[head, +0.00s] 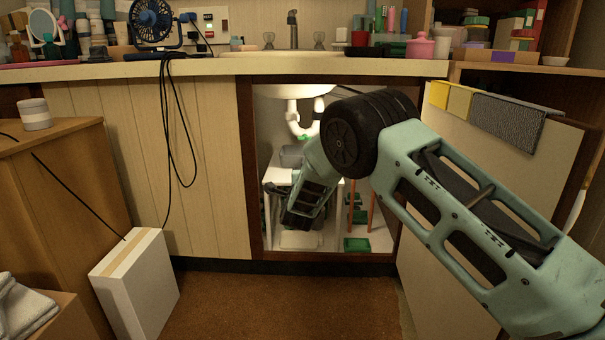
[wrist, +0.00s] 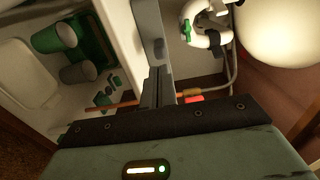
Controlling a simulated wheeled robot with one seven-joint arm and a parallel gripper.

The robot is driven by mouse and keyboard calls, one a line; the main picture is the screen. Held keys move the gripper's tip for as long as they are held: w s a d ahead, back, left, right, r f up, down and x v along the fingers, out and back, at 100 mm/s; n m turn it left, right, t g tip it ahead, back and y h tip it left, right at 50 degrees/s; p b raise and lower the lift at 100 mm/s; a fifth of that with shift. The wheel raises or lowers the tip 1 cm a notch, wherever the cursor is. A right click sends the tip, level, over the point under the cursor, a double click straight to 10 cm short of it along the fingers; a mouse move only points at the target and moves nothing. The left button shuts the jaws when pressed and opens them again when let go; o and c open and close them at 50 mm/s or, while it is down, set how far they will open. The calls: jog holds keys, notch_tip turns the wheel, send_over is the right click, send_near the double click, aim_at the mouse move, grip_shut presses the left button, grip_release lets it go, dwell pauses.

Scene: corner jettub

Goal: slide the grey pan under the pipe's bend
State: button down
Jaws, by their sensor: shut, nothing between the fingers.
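The grey pan (head: 292,155) sits on a low white shelf (head: 275,174) inside the open sink cabinet, partly hidden by my arm. The white pipe's bend (head: 300,129) hangs above it under the basin. In the wrist view, the pipe (wrist: 205,38) with a green handle curves at upper right. A light grey upright face, which looks like the pan's side (wrist: 149,30), stands just beyond my gripper (wrist: 158,76). My gripper is shut and empty, its fingertips close to that face; I cannot tell if they touch. In the head view my arm hides the fingers.
The white basin (wrist: 285,35) bulges close on the right. The cabinet door (head: 490,170) is open at right. A white box (head: 135,282) stands on the floor at left.

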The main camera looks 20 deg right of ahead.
jog(key=s+a+r+n+g+y+p, duration=0.35)
jog(key=s+a+n, duration=0.2)
jog(key=s, duration=0.35)
jog(key=s+a+r+n+g+y+p, duration=0.3)
jog(key=s+a+r+n, duration=0.25)
jog(key=s, duration=0.45)
jog(key=s+a+r+n+g+y+p, duration=0.3)
jog(key=s+a+n+p, duration=0.1)
jog(key=s+a, duration=0.4)
jog(key=s+d+r+n+g+h+p, duration=0.1)
jog(key=s+d+r+n+g, duration=0.25)
jog(key=s, duration=0.65)
jog(key=s+d+r+n+g+h+p, duration=0.15)
jog(key=s+d+n, duration=0.35)
jog(key=s, duration=0.6)
jog(key=s+d+r+n+g+h+p, duration=0.1)
jog(key=s+d+r+n+g+p, duration=0.15)
jog(key=s+n, duration=0.55)
notch_tip(320, 180, up, 37)
jog(key=s+m+p, duration=0.1)
jog(key=m+p, duration=0.1)
jog(key=p, duration=3.5)
jog(key=shift+s+a+f, duration=0.15)
jog(key=shift+s+a, duration=0.1)
jog(key=shift+s, duration=0.05)
